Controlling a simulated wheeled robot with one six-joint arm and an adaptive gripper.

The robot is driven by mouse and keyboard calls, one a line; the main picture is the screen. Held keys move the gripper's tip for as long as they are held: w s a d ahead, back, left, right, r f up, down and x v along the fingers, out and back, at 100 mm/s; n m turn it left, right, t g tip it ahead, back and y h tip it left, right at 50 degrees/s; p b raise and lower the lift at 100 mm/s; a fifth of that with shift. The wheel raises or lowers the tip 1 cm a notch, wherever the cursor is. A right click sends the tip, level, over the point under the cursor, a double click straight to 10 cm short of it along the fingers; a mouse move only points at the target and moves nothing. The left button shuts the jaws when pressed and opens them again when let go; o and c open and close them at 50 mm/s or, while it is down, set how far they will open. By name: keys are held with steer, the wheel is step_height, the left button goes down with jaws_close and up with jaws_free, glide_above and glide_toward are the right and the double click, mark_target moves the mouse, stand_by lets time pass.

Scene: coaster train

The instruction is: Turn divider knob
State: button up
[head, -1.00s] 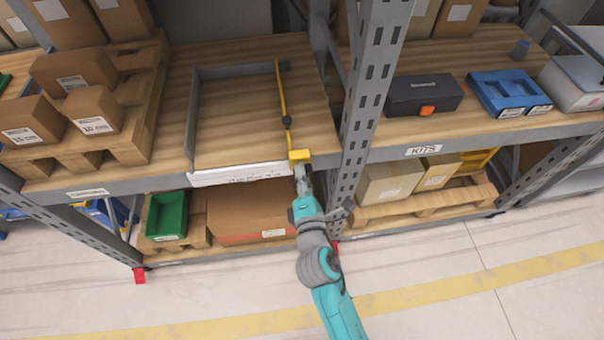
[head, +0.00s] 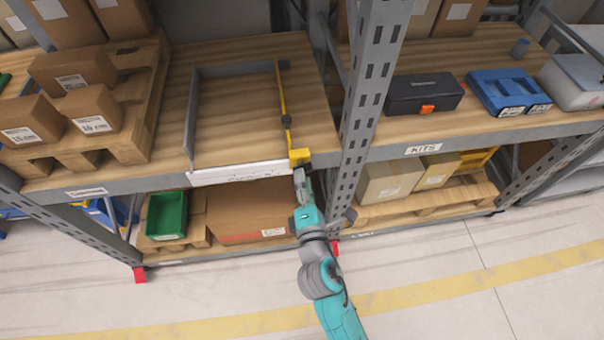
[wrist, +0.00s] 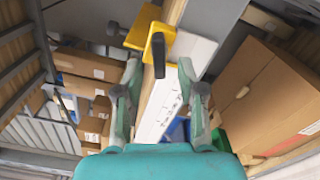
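A yellow divider bar (head: 281,90) runs front to back along the right side of a grey tray-like frame on the wooden shelf. A yellow block (head: 300,157) sits at its front end, above the shelf edge. In the wrist view the yellow bracket (wrist: 138,36) carries a black elongated knob (wrist: 158,56). My gripper (head: 299,173) is just in front of the yellow block. In the wrist view my gripper (wrist: 158,68) is open, with the knob ahead of and between its fingertips. I cannot tell whether a finger touches it. The head view hides the knob's front.
A white label strip (head: 240,173) lies along the front edge, left of the block. A grey rack upright (head: 372,85) stands close to the right. Cardboard boxes (head: 90,110) sit on a pallet at left. A green bin (head: 167,215) and a carton (head: 245,212) stand below.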

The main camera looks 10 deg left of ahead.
steer(key=v, duration=0.9)
steer(key=shift+s, duration=0.3)
steer(key=shift+d, duration=0.15)
steer(key=s+d+f+m+g+h, duration=0.1)
steer(key=s+d+f+m+g, duration=0.3)
steer(key=s+d+m, duration=0.75)
steer(key=s+d+r+m+h, duration=0.2)
steer(key=s+d+m, duration=0.2)
steer(key=s+m, duration=0.3)
steer(key=s+d+r+m+t+h, duration=0.1)
steer(key=s+d+r+m+h, duration=0.1)
steer(key=s+d+m, duration=0.3)
steer(key=s+r+m, duration=0.1)
steer(key=s, duration=0.2)
steer(key=shift+s+r+m, duration=0.25)
steer(key=shift+s+m, duration=0.1)
steer(key=shift+s, duration=0.05)
